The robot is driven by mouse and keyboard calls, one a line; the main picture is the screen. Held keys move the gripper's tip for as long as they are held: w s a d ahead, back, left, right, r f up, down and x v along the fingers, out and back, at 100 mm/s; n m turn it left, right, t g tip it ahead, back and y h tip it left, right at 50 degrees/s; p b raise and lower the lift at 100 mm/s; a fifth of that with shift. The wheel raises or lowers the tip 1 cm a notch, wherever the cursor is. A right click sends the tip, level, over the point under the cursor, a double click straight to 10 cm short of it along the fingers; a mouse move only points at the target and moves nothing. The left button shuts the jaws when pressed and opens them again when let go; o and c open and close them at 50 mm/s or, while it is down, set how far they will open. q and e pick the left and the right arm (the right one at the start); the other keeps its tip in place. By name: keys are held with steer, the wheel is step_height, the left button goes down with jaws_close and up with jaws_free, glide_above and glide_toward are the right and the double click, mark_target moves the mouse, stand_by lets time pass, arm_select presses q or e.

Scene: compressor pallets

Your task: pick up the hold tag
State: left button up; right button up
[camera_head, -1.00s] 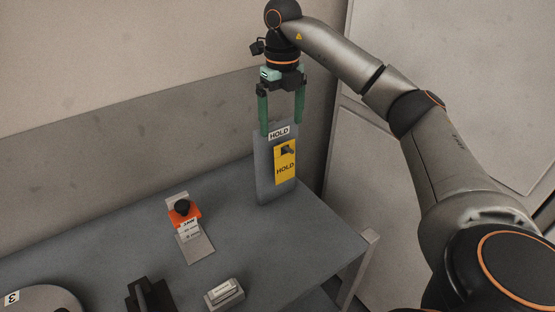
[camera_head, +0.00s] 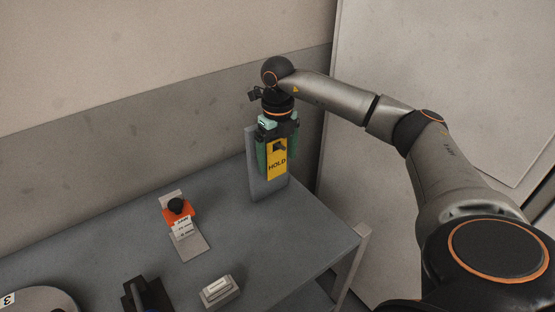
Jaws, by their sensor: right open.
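The yellow hold tag (camera_head: 277,164) with the word HOLD hangs on the front of an upright grey board (camera_head: 267,190) at the back of the table. A dark peg shows at the tag's top. My right gripper (camera_head: 277,160) is in front of the board, pointing down, with one green finger on each side of the tag. It is open, and I cannot tell whether the fingers touch the tag. The gripper body hides the top of the board and its HOLD label. My left gripper is not in view.
On the grey table (camera_head: 240,230) stands a small plate with an orange tag (camera_head: 178,216) and black knob. Near the front are a small pale block (camera_head: 220,290), a black object (camera_head: 147,295) and a round item (camera_head: 35,300). A wall is close behind.

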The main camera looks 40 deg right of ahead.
steer(key=c, duration=1.2)
steer(key=shift+r, duration=0.1)
steer(key=shift+c, duration=0.2)
